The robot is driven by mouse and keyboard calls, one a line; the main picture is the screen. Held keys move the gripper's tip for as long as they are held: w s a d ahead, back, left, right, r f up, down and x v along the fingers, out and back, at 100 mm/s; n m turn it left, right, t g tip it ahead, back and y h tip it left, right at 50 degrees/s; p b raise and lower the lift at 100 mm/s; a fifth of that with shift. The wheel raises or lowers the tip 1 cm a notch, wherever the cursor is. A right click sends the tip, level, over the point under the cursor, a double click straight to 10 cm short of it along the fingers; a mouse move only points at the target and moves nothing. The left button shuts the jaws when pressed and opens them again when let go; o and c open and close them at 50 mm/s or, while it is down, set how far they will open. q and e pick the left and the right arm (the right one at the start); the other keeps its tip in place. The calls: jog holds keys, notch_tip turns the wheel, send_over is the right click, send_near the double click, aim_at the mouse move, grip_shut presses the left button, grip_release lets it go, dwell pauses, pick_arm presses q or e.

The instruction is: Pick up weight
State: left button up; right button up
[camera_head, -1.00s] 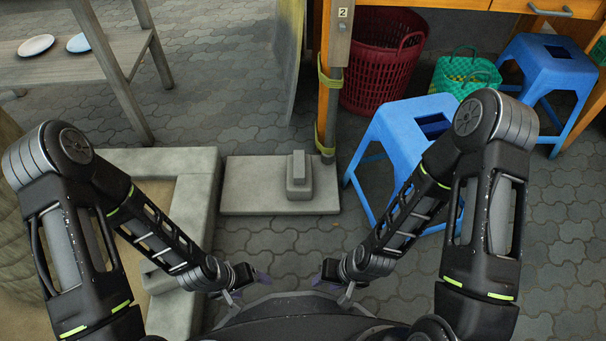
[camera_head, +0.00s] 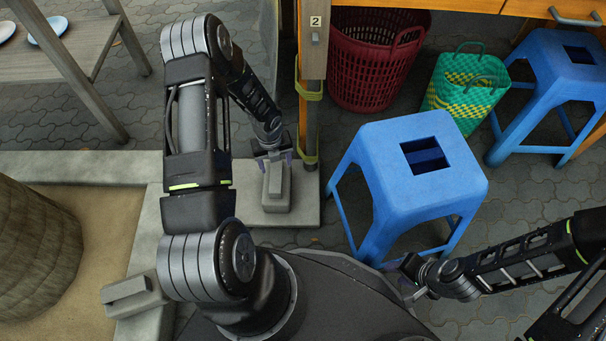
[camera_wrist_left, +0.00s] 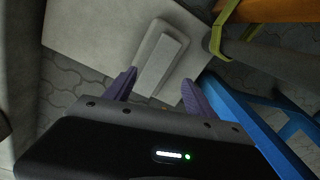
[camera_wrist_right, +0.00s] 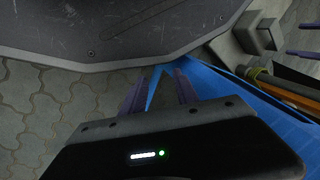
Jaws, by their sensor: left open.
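A grey block-shaped weight (camera_head: 276,192) with a raised bar on top stands on a pale stone slab (camera_head: 304,210). It also shows in the left wrist view (camera_wrist_left: 161,62). My left gripper (camera_head: 272,157) is open above the weight's far end, its fingers reaching toward it from either side; I cannot tell whether they touch. In the left wrist view the fingers (camera_wrist_left: 157,82) are apart, with the weight just beyond them. A similar grey weight (camera_head: 132,294) lies on the stone border at lower left. My right gripper (camera_head: 410,278) is low beside the blue stool, open and empty in its wrist view (camera_wrist_right: 158,88).
A blue stool (camera_head: 425,170) stands right of the slab, close to my right arm. An orange table leg (camera_head: 309,130) with yellow straps stands at the slab's far right corner. A red basket (camera_head: 372,70) and green woven bag (camera_head: 465,90) are behind.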

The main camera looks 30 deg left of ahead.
aim_at(276, 175)
pick_arm(q)
jog(key=m, duration=0.1)
jog(key=s+m, duration=0.1)
jog(key=m, duration=0.1)
jog(key=shift+a, duration=0.15)
jog(key=shift+f+b, duration=0.5)
jog(key=shift+f, duration=0.8)
jog(key=f+b, duration=0.2)
jog(key=f, duration=0.2)
jog(key=shift+w+f, duration=0.15)
jog(key=shift+w, duration=0.05)
jog(key=shift+f+b, duration=0.4)
jog(key=shift+f, duration=0.05)
